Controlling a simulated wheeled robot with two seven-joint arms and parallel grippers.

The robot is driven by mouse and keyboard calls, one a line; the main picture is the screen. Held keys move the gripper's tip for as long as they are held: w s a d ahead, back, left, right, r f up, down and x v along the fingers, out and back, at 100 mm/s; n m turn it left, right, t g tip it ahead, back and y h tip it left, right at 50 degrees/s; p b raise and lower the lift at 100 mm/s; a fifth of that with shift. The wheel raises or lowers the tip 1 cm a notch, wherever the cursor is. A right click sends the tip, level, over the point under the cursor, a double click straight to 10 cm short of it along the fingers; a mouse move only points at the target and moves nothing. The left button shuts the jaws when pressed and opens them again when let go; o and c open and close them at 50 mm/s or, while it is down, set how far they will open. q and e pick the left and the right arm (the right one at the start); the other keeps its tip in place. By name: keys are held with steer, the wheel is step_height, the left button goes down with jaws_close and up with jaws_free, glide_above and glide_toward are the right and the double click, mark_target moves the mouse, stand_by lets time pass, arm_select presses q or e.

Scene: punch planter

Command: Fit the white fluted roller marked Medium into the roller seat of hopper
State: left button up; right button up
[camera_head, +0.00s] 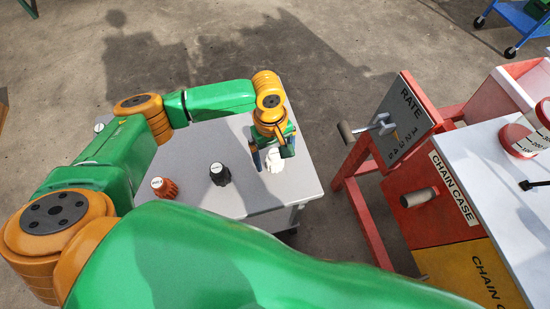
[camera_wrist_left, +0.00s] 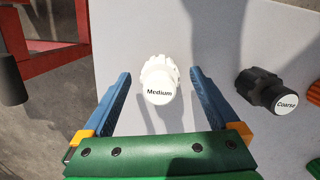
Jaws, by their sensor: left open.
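The white fluted roller (camera_head: 274,161) stands on the grey table, partly hidden by my left gripper in the head view. In the left wrist view the white roller (camera_wrist_left: 159,82) shows its cap with the word Medium. My left gripper (camera_head: 272,158) is open above the table, its blue fingers on either side of the roller. In the left wrist view the left gripper (camera_wrist_left: 160,90) has a clear gap between each finger and the roller. I cannot make out the hopper's roller seat. My right gripper is not in view.
A black roller (camera_head: 220,174), marked Coarse in the wrist view (camera_wrist_left: 267,92), and an orange roller (camera_head: 164,187) stand on the grey table (camera_head: 250,196). A red machine with a RATE plate (camera_head: 407,119), lever and CHAIN CASE panel (camera_head: 454,187) stands right, across a floor gap.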

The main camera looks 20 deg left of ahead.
arm_select(q)
steer(key=shift+s+r, duration=0.15)
steer(key=c, duration=0.6)
jaws_close()
steer(key=shift+r, duration=0.1)
